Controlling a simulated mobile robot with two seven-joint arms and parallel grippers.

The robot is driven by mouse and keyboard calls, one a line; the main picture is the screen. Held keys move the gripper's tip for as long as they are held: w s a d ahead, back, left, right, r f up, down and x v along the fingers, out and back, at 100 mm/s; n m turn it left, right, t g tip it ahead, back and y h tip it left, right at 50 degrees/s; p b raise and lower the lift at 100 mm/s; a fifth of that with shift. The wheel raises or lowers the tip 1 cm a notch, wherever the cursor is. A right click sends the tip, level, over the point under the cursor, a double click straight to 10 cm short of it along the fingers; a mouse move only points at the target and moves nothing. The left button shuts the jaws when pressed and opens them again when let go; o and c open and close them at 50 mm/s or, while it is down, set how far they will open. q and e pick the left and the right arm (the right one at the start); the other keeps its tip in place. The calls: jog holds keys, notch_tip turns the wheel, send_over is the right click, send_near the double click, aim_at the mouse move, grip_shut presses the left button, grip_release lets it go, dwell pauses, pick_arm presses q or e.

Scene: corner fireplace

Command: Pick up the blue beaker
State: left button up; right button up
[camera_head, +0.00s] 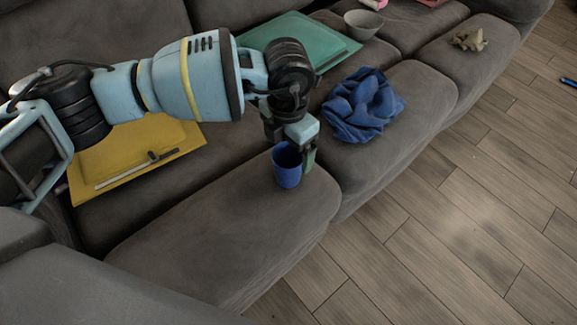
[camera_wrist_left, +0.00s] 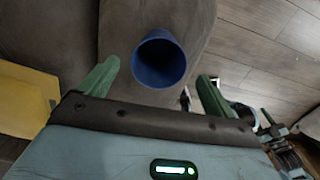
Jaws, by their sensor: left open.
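The blue beaker (camera_head: 287,168) stands upright on the front sofa cushion in the head view. In the left wrist view the beaker (camera_wrist_left: 159,62) shows its open top and looks empty. My left gripper (camera_head: 303,157) is at the beaker, pointing down, with a green finger showing at its right side. In the left wrist view my left gripper (camera_wrist_left: 155,80) is open, its two green fingers apart with the beaker beyond and between them. I cannot tell whether a finger touches it.
A crumpled blue cloth (camera_head: 362,105) lies on the cushion to the right. A bowl (camera_head: 363,24) and a beige object (camera_head: 469,40) sit on the far cushions. The wooden floor is mostly clear.

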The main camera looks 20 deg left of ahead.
aim_at(288, 157)
pick_arm(q)
notch_tip(288, 157, down, 5)
jog(key=shift+w+r+b, duration=0.15)
jog(key=shift+b, duration=0.65)
jog(key=shift+c, duration=0.3)
jog(key=c, duration=1)
